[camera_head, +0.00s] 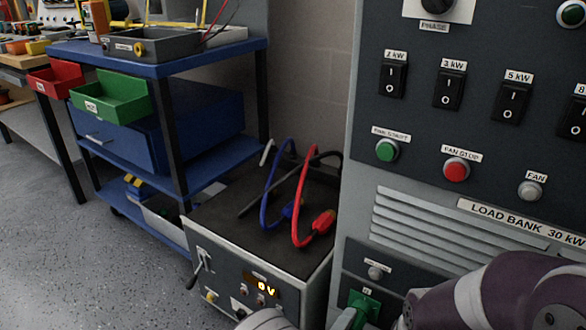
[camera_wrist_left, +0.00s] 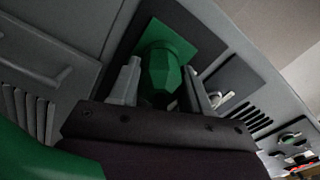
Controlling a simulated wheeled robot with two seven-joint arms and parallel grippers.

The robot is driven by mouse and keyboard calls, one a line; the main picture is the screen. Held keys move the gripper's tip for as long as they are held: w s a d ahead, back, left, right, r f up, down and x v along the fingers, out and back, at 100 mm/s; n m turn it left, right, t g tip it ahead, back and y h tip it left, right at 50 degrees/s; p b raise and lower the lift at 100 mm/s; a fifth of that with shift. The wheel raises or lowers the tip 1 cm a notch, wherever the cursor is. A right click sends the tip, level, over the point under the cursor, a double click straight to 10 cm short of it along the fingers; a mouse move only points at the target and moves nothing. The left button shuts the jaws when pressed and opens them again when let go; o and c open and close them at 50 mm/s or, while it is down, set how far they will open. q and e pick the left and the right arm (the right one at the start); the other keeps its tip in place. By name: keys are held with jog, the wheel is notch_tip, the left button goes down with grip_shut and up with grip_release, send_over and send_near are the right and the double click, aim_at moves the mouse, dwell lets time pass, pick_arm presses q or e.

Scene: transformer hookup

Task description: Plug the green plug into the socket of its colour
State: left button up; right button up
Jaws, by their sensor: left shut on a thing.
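The green plug (camera_wrist_left: 163,78) sits between the two grey fingers of my left gripper (camera_wrist_left: 162,88) in the left wrist view. The gripper is shut on it. The plug points at the square green socket plate (camera_wrist_left: 156,29), and its front end overlaps the plate in this view. I cannot tell how deep it sits, since its front is hidden. My right gripper is not in view.
The load bank (camera_head: 450,130) fills the right side. A grey unit (camera_head: 262,225) with a 0 V display stands left of it, with blue and red cables (camera_head: 298,205) on top. A blue cart (camera_head: 215,60) holds a green bin (camera_head: 108,98). Open floor lies at left.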

pick_arm(q)
jog(key=shift+w+d+r, duration=0.1)
jog(key=shift+w+r, duration=0.3)
jog(key=shift+r, duration=0.1)
grip_shut()
jog(key=o, duration=1.3)
grip_release()
jog(key=shift+o, duration=0.2)
jog(key=v, duration=0.1)
jog(key=p+v, duration=0.1)
jog(key=v, duration=0.2)
jog(key=shift+s+f+p, duration=0.15)
jog(key=shift+f+p, duration=0.1)
jog(key=shift+p, duration=0.15)
jog(key=shift+s+a+f, duration=0.15)
jog(key=shift+s+a, duration=0.1)
jog(key=shift+s, duration=0.15)
